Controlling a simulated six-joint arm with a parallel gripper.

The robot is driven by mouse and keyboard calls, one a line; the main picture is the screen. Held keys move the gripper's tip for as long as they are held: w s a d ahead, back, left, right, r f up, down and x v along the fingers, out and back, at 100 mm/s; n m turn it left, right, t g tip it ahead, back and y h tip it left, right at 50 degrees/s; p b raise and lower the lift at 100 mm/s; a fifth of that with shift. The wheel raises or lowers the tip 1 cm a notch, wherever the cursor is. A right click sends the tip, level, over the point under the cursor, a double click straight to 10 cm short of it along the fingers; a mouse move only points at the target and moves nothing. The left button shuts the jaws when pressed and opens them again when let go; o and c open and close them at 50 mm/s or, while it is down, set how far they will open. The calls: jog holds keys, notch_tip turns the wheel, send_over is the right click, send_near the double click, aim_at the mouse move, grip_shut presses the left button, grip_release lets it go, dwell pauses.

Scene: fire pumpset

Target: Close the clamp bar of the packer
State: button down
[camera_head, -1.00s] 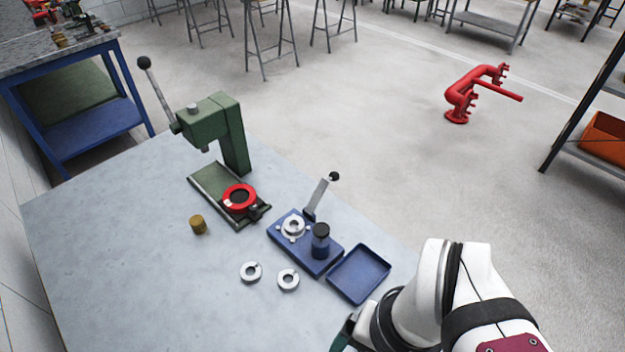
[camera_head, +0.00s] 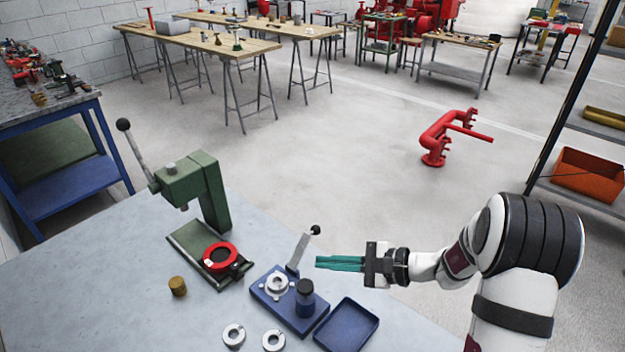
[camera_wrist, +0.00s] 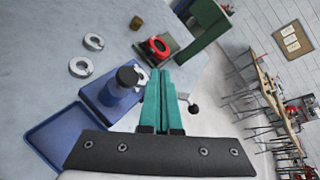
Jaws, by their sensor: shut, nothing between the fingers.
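The blue fixture (camera_head: 262,296), which I take to be the packer, sits near the bench's right edge. Its grey clamp bar (camera_head: 300,250) stands up tilted, with a black ball knob at the top. A pale ring (camera_head: 277,284) and a dark-capped blue cylinder (camera_head: 305,297) are on the fixture. My gripper (camera_head: 319,262) has teal fingers, shut and empty, pointing left just right of the clamp bar; contact cannot be told. In the wrist view, the fingers (camera_wrist: 160,74) hide part of the fixture, and the bar's knob (camera_wrist: 194,109) shows to their right.
A green press (camera_head: 207,190) with a long lever and a red ring (camera_head: 220,256) on its base stands left of the fixture. A brass cylinder (camera_head: 178,286) and two loose pale rings (camera_head: 233,335) lie on the bench. A blue tray (camera_head: 348,326) is at the right front.

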jog(key=w+d+f+m+t+h, duration=0.1)
jog(key=w+d+f+m+t, duration=0.1)
jog(key=d+f, duration=0.1)
jog(key=w+d+f+m+t+h, duration=0.1)
jog(key=w+d+f+m+t, duration=0.1)
jog(key=d+f, duration=0.1)
jog(key=w+d+f+m+t, duration=0.2)
jog(key=d+f, duration=0.2)
jog(key=shift+w+d+f+h, duration=0.1)
jog(key=shift+w+d+h, duration=0.1)
jog(key=shift+w+h, duration=0.15)
jog(key=shift+w+d+f, duration=0.1)
jog(key=shift+w+f, duration=0.1)
jog(key=shift+f, duration=0.05)
jog(key=x, duration=1)
jog(key=shift+r, duration=0.15)
jog(key=shift+s+a+r, duration=0.1)
jog(key=shift+a+r, duration=0.7)
jog(key=shift+r, duration=0.25)
jog(key=shift+a+r, duration=0.35)
jog(key=shift+r, duration=0.05)
jog(key=shift+r, duration=0.15)
jog(key=shift+s+a+r+n, duration=0.1)
jog(key=shift+s+r+n, duration=0.1)
jog(key=shift+n, duration=0.1)
